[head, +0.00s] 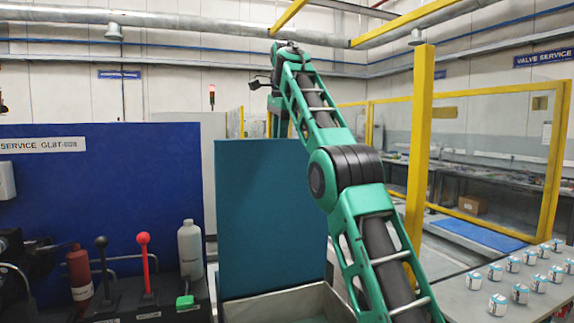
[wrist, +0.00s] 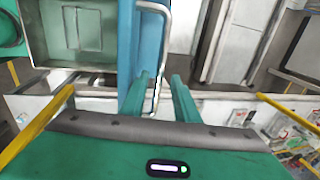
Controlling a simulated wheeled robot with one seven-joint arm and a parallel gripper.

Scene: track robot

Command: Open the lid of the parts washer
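The parts washer's lid (head: 270,215) is a flat teal panel standing upright above the metal basin (head: 290,303) in the head view, so the washer is open. In the wrist view the lid (wrist: 129,45) shows nearly edge-on, with a bent metal handle (wrist: 165,50) along its side. The open basin (wrist: 45,62) is at the upper left there. My gripper (wrist: 160,85) has its two green fingers apart. The lower part of the handle shows between them, without clear contact. In the head view my arm reaches up and over, and the gripper is hidden behind the lid.
A blue panel (head: 100,200) stands left, with a red-knobbed lever (head: 145,260), a black-knobbed lever (head: 103,265) and a grey bottle (head: 190,250) before it. A yellow post (head: 419,150) stands right of my arm. A table (head: 460,305) with several small jars is at lower right.

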